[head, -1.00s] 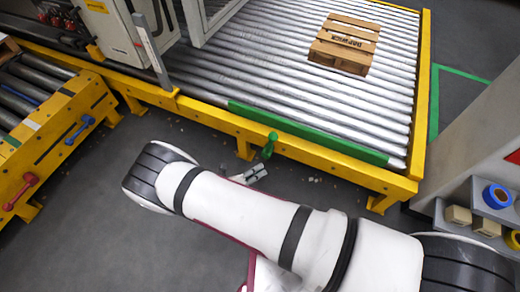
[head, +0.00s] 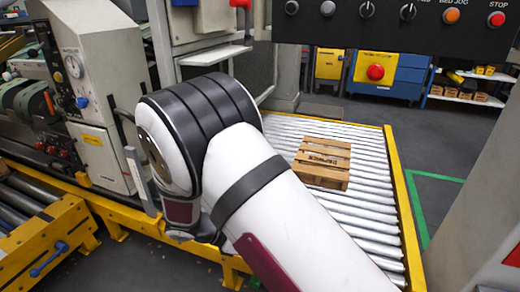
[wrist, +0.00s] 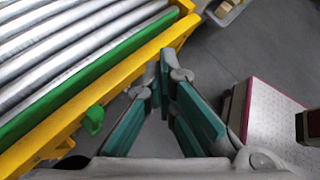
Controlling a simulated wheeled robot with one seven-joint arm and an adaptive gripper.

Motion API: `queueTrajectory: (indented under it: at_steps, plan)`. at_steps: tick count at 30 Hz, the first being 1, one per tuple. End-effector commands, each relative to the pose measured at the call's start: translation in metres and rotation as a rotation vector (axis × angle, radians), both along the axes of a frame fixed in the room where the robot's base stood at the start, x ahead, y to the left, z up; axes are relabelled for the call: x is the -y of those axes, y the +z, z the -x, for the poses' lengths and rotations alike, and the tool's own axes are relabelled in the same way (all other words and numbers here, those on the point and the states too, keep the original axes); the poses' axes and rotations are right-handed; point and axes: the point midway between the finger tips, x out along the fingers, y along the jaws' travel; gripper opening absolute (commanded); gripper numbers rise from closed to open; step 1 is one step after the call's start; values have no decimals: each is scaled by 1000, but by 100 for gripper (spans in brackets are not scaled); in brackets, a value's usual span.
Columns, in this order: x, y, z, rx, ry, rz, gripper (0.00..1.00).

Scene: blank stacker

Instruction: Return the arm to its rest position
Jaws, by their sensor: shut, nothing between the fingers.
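My gripper (wrist: 166,72) shows in the wrist view, with grey links and teal pads that converge at the tips. It is shut with nothing between the fingers. It hangs over the grey floor beside the yellow conveyor frame (wrist: 158,48). In the head view my white arm with black bands rises from the bottom right, its dark-ringed joint in front of the machine. My gripper is not visible in the head view.
A wooden pallet (head: 322,162) rests on the roller conveyor (head: 365,222). A control panel (head: 400,25) with knobs and buttons spans the top right. A grey machine with a gauge (head: 90,75) stands left. In the wrist view, a green lever (wrist: 93,120) sticks out from the conveyor frame.

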Motion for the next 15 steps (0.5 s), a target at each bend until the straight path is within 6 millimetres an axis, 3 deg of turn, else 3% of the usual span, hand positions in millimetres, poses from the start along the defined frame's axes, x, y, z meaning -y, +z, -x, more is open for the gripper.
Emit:
queueTrajectory:
  at_steps: [1,6,15]
  plan:
    - [11,22,1,34,-70,-39,0]
    - [45,82,15,144,-301,-152,0]
    - [106,171,64,335,-707,-330,0]
